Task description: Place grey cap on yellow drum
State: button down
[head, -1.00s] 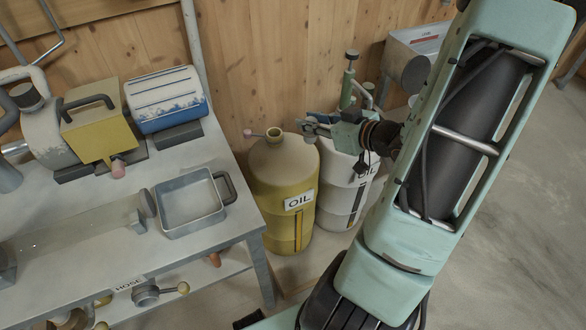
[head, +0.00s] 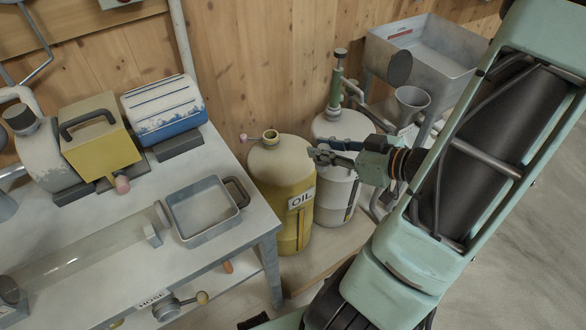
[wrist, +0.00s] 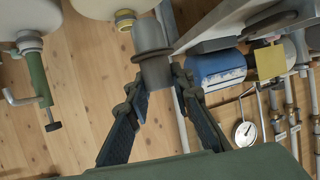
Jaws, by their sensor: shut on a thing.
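The neck also shows as a yellow ring (wrist: 125,20) in the wrist view. My gripper (head: 322,156) is right of the neck in the head view, in front of the white drum. In the wrist view my gripper (wrist: 156,80) is shut on the grey cap (wrist: 152,40), a round piece with a wide flange. The cap is apart from the neck in the head view, where it is small and hard to make out.
A white drum (head: 332,202) with a green pump (head: 336,88) stands close right of the yellow drum. The bench (head: 200,262), with a grey tray (head: 205,236), is at the left. A grey hopper (head: 440,50) and a funnel (head: 411,100) are at the right. A wooden wall is behind.

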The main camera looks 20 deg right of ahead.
jog(key=shift+s, duration=0.2)
jog(key=shift+w+a+f, duration=0.15)
jog(key=shift+w, duration=0.05)
jog(key=w+a+f+b, duration=0.1)
jog(key=w+f+b, duration=0.25)
jog(key=w, duration=0.35)
jog(key=b, duration=0.4)
send_over(291, 168)
jog(key=shift+f, duration=4.55)
jog(key=shift+f, duration=0.2)
jog(key=c, duration=1.7)
grip_release()
jog(key=shift+c, duration=0.2)
